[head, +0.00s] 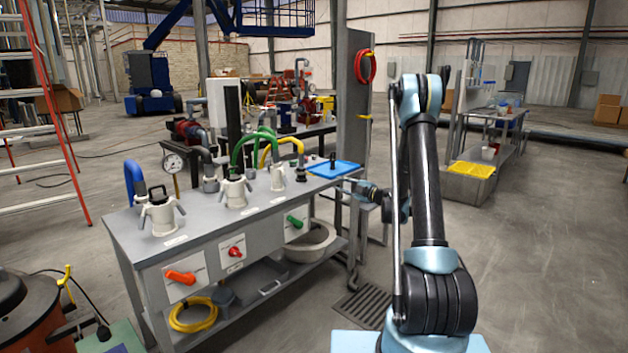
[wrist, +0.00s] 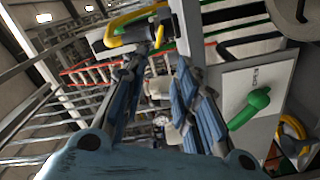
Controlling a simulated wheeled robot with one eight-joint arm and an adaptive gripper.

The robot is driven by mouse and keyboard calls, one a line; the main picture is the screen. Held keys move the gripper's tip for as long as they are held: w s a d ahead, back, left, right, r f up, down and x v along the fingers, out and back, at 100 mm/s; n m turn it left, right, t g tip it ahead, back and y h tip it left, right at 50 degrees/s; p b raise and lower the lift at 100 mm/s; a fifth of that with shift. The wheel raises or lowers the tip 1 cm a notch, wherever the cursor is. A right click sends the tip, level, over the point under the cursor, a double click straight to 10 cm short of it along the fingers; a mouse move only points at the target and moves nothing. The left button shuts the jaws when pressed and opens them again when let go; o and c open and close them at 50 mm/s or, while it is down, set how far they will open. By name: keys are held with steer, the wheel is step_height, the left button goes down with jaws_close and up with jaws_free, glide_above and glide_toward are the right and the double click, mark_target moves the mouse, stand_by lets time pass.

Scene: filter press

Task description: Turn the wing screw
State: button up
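I cannot single out the wing screw with certainty. Three coloured turn handles sit on the bench front in the head view: orange (head: 181,277), red (head: 235,252) and green (head: 295,221). The green one also shows in the wrist view (wrist: 250,108), right of my fingers and outside them. Pale fittings with side levers stand on the bench top; the left one (head: 162,215) has a black top. My gripper (head: 347,186) is off the bench's right end, beside the blue tray. In the wrist view, its two fingers (wrist: 155,68) are spread, with nothing held between them.
The grey bench (head: 130,234) carries a gauge (head: 174,163), blue, green and yellow hoses, and a blue tray (head: 335,168). A tall grey post (head: 352,90) with a red hose stands behind my gripper.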

steer(key=x, duration=1.7)
steer(key=shift+w+a, duration=0.15)
steer(key=shift+c, duration=0.6)
jaws_close()
